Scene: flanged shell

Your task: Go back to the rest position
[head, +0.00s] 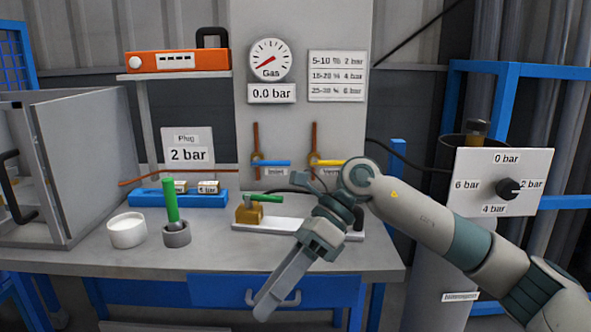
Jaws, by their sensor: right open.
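My right arm comes in from the right, and my right gripper (272,296) hangs in front of the bench's front edge, pointing down and left. It is open, and nothing shows between its fingers. My left gripper is not in view. The grey workbench (330,262) stands behind the gripper. On it a brass block with a green handle (250,214) sits at the left end of a white base (270,226), partly hidden behind my gripper and arm.
A white cup (127,231), a grey cup (176,236) holding a green rod (171,200) and a blue rack (150,197) stand on the bench left of my gripper. A grey cabinet (85,150) is at far left. A knob panel (500,165) stands right, behind my arm.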

